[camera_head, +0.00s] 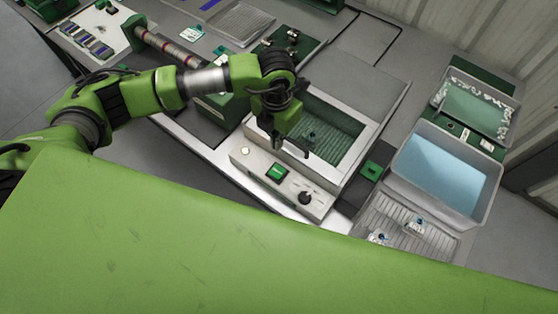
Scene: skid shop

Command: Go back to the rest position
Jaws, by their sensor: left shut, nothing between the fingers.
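My left arm comes in from the left, green with grey and black joints. Its gripper (289,147) points down above the near left part of a machine with a white front panel (285,178) and an open basin (338,135). The fingers are dark, small and close together, with nothing seen in them. Whether they touch the machine's rim cannot be told. My right gripper is not in view.
The panel has a green switch (277,173) and a black knob (305,198). A grey tub with blue liquid (447,168) stands at the right, beside a ribbed tray (389,221). A green-lined tray (477,108) lies behind. A roller (169,48) sits at the back left.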

